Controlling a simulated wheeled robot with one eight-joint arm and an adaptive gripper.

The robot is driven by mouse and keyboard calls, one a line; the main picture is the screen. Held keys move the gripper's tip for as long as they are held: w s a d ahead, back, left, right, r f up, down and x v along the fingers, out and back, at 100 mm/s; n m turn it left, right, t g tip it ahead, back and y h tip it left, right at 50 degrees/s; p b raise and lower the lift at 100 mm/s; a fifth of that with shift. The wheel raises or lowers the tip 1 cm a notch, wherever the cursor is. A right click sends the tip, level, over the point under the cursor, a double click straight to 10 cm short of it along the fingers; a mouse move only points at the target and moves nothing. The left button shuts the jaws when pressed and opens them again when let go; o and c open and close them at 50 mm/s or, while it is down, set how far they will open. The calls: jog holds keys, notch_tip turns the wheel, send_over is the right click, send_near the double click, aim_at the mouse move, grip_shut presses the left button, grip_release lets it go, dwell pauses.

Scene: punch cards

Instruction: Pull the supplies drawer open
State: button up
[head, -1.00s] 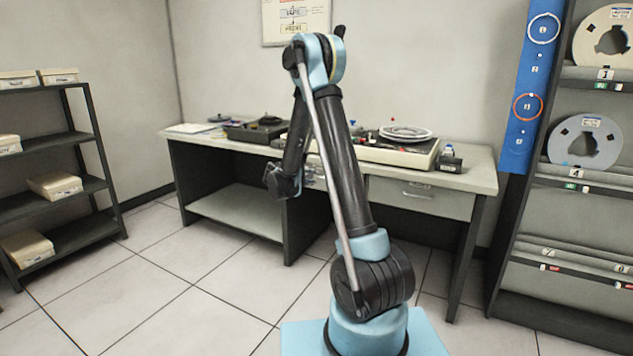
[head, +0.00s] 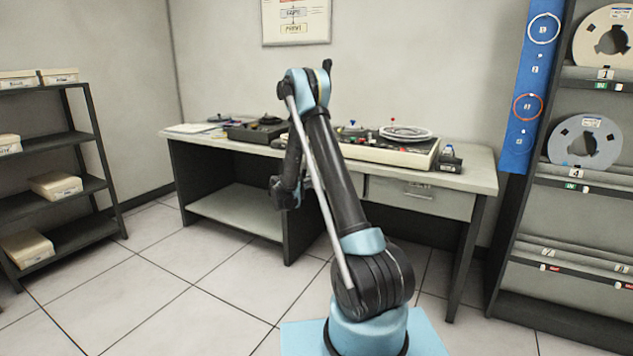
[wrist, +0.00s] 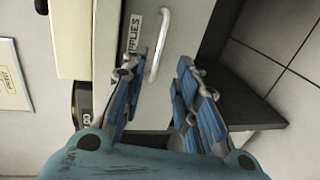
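The supplies drawer (wrist: 183,18) shows in the wrist view, turned sideways, with a partly hidden "SUPPLIES" label (wrist: 133,33) and a pale bar handle (wrist: 160,45). Its front looks shut. My gripper (wrist: 158,70) is open, with blue-padded fingers spread and nothing between them. The handle lies ahead of the gap between the fingertips, nearer the left one; I cannot tell whether they touch. In the head view my arm hides the gripper's fingers and part of the desk front. A shut drawer with a handle (head: 417,194) shows right of my arm; its label is too small to read.
The desk top (head: 468,177) carries a reel machine (head: 385,152), a small dark box (head: 448,160) and a black device (head: 257,130). A reel rack (head: 505,235) stands at right, a shelf of boxes (head: 85,160) at left. The floor (head: 150,270) in front is clear.

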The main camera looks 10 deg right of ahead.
jog(key=x, duration=0.9)
jog(key=shift+w+d, duration=0.2)
jog(key=shift+w, duration=0.05)
jog(key=shift+a, duration=0.1)
grip_shut()
